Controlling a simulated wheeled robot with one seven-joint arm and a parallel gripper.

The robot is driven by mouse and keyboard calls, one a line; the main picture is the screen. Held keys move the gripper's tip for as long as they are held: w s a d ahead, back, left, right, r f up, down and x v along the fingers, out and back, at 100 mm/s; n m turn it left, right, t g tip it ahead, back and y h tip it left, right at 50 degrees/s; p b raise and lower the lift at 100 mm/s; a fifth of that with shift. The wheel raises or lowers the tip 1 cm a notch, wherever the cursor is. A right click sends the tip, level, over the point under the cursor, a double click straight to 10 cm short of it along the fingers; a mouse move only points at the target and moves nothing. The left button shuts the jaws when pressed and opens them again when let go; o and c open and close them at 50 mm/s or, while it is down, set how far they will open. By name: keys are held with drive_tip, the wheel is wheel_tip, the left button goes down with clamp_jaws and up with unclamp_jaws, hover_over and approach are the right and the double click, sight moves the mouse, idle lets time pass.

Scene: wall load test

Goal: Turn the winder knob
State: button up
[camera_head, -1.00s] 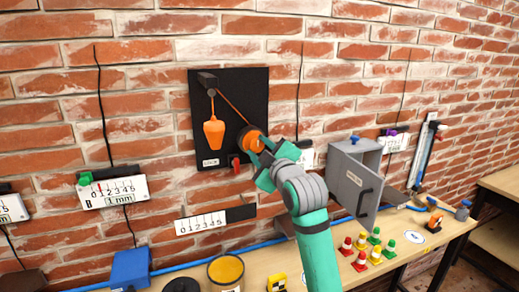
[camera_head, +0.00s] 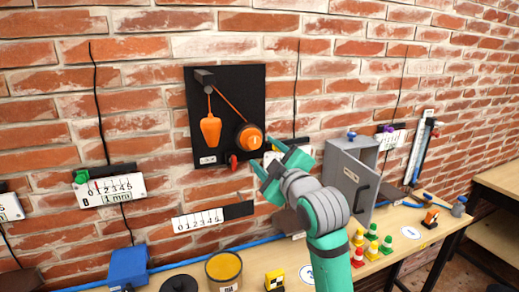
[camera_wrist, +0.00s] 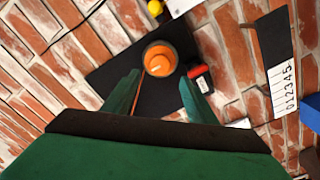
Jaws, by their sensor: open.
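The orange winder knob (camera_head: 250,139), with a pale mark on its face, sits at the lower right of a black wall panel (camera_head: 226,92). An orange cord runs from it up to a bracket (camera_head: 204,77), and an orange weight (camera_head: 210,129) hangs below that. My gripper (camera_head: 268,158) is open and empty, just right of and below the knob in the head view. In the wrist view the knob (camera_wrist: 160,59) shows beyond and between the open fingertips (camera_wrist: 160,80), apart from them. A small red part (camera_head: 234,161) is below the knob; it also shows in the wrist view (camera_wrist: 200,78).
A grey cabinet (camera_head: 352,172) with an open door stands to the right of my gripper. Scales (camera_head: 198,221) hang on the brick wall. The bench below holds an orange-topped tin (camera_head: 224,268), a blue box (camera_head: 129,267) and small cones (camera_head: 372,250).

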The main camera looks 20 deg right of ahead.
drive_tip(key=shift+s, duration=1.95)
drive_tip(key=w+a+f+m, duration=0.1)
drive_tip(key=a+f+m, duration=0.3)
drive_tip(key=f, duration=0.8)
drive_tip(key=s+a+f+m+h, duration=0.15)
drive_tip(key=s+a+f, duration=0.25)
drive_tip(key=f, duration=0.5)
drive_tip(key=s+a+f+m, duration=0.3)
drive_tip(key=s+a+f, duration=0.1)
drive_tip(key=f, duration=0.4)
drive_tip(key=s+a+f+m+h, duration=0.1)
drive_tip(key=s+a+f+m, duration=0.25)
drive_tip(key=f, duration=0.55)
drive_tip(key=s+a+f+g, duration=0.1)
drive_tip(key=s+a+f, duration=0.3)
drive_tip(key=s, duration=0.5)
drive_tip(key=s+a+f+g, duration=0.1)
drive_tip(key=s+a+f, duration=0.1)
drive_tip(key=s+f, duration=0.5)
drive_tip(key=s+a+r+y, duration=0.1)
drive_tip(key=s, duration=0.8)
drive_tip(key=s+a+r+n+y, duration=0.1)
drive_tip(key=s, duration=0.8)
drive_tip(key=shift+s+r+g, duration=0.25)
drive_tip(key=shift+r+g, duration=0.05)
